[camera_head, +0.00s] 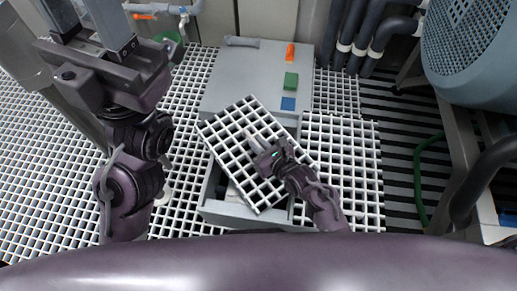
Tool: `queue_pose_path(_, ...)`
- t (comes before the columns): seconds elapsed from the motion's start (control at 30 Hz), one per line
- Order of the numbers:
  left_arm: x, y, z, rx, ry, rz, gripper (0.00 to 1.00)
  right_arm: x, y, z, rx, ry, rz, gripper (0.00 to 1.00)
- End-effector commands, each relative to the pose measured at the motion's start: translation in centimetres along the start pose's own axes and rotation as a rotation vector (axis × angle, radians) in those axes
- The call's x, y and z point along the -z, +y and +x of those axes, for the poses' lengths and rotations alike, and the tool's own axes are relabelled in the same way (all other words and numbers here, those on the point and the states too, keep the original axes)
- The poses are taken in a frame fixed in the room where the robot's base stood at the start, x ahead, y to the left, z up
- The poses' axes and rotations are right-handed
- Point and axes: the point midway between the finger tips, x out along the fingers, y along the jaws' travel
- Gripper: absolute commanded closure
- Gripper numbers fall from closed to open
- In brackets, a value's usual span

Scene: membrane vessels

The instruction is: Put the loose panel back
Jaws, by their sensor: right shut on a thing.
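The loose panel (232,125) is a white grating square with a dark edge. It lies turned askew over a grey-framed opening (240,212), partly covering it. The opening shows dark along the panel's left and lower sides. My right gripper (257,143) reaches in from below and is shut on the panel near its middle. My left gripper (84,18) is raised at the upper left, away from the panel, with its two fingers apart and empty. Its fingertips run up to the top edge of the picture.
A fixed white grating (345,160) lies right of the opening. A grey slab (240,75) behind carries an orange item (290,52), a green block (291,81) and a blue block (288,103). Dark pipes (365,35) and a large blue-grey machine (470,45) stand at the right.

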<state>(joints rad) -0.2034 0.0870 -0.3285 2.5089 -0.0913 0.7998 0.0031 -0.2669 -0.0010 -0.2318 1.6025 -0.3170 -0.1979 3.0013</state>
Motion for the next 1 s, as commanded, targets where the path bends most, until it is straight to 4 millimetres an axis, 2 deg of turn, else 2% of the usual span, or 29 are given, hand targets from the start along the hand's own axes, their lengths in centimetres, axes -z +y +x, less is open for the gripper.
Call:
queue_pose_path(0.03,0.2,0.1,-0.1,-0.006,0.023,0.003,0.63,0.9,0.0,0.5,-0.001,-0.006,-0.003,1.00)
queue_pose_path(0.1,0.2,0.2,0.0,-0.010,0.028,0.003,0.63,1.4,0.0,0.7,0.000,-0.007,-0.002,1.00)
queue_pose_path(0.63,0.2,0.2,0.2,-0.011,0.026,0.002,0.63,1.9,0.0,1.0,0.000,-0.007,0.000,1.00)
queue_pose_path(0.67,0.2,0.2,0.2,-0.011,0.026,0.002,0.63,2.2,0.0,0.9,0.000,0.000,0.001,0.84)
queue_pose_path(0.8,0.2,0.2,0.2,-0.011,0.027,0.002,0.63,2.2,0.0,0.9,0.000,0.000,0.000,0.66)
queue_pose_path(1.0,0.2,0.2,0.2,-0.011,0.027,0.002,0.63,2.2,0.0,0.9,0.000,0.000,0.000,0.66)
